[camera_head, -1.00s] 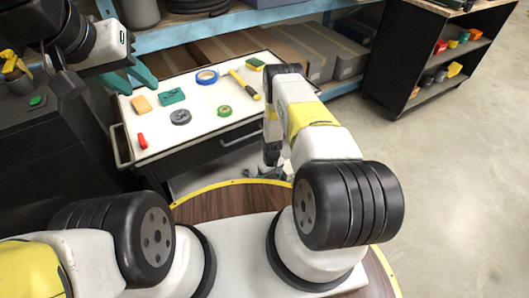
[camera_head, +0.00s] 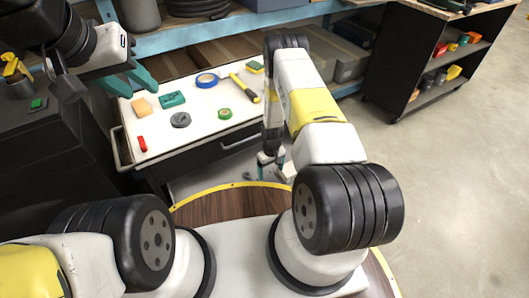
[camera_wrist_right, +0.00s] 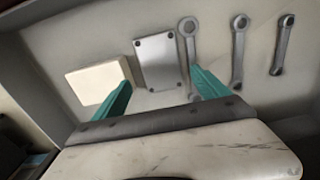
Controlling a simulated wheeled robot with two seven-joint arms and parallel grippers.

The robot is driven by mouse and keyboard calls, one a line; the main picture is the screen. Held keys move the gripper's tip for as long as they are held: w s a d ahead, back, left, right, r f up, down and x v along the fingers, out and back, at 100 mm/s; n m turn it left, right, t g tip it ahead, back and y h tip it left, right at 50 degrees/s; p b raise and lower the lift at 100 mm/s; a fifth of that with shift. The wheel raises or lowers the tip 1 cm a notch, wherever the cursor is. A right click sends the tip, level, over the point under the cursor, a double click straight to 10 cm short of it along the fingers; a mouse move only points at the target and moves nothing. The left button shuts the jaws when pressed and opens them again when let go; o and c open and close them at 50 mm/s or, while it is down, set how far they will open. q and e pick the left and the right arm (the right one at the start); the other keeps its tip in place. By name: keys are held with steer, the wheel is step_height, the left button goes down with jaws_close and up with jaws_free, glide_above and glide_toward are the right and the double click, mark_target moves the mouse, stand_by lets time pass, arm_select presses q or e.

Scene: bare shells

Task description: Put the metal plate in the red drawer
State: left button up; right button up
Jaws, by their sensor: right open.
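The metal plate (camera_wrist_right: 161,62), a grey rectangle with dark holes near its corners, lies flat on a pale grey surface in the right wrist view. My right gripper (camera_wrist_right: 165,92) is open, its teal fingers apart and the plate's near end between them in the picture; I cannot tell whether they touch it. In the head view the right gripper (camera_head: 272,172) is low in front of the cart, partly hidden by its arm. My left gripper (camera_head: 130,80) is open and empty by the cart's left rear corner. I see no red drawer.
A cream block (camera_wrist_right: 98,80) lies left of the plate, and several wrenches (camera_wrist_right: 238,52) lie right of it. A raised wall borders this surface. The white cart top (camera_head: 195,125) holds tape rolls, a hammer and small blocks. Open floor (camera_head: 450,190) lies to the right.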

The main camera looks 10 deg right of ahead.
step_height(320, 180, up, 41)
steer(key=w+m+t+y, duration=0.1)
steer(key=w+m+t, duration=0.1)
steer(key=t, duration=0.1)
steer(key=s+a+r+t, duration=0.2)
steer(key=s+r, duration=1)
steer(key=r, duration=0.5)
steer(key=s+r, duration=0.2)
steer(key=s, duration=0.5)
steer(key=s+r+m+t+y, duration=0.1)
steer(key=s+r, duration=0.2)
steer(key=s, duration=0.4)
steer(key=shift+s, duration=0.15)
